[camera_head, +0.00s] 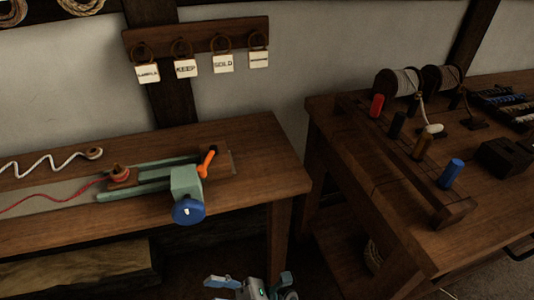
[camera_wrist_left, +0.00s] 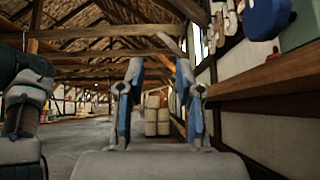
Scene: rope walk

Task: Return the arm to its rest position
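My left gripper (camera_head: 252,283) shows at the bottom middle of the head view, low in front of the left bench. It is empty, with its fingers spread. In the left wrist view the left gripper (camera_wrist_left: 160,70) also shows two fingers apart with nothing between them. The bench edge is to its right there, with clear space ahead of it. Most of the left arm is below the head view. My right gripper is not seen in the head view.
The left bench (camera_head: 262,152) carries a green device (camera_head: 184,180) with a blue knob (camera_head: 188,211) and orange handle (camera_head: 206,162), plus red and white ropes. The right bench (camera_head: 398,220) holds coloured pegs and spools (camera_head: 398,82). Floor shows between the benches.

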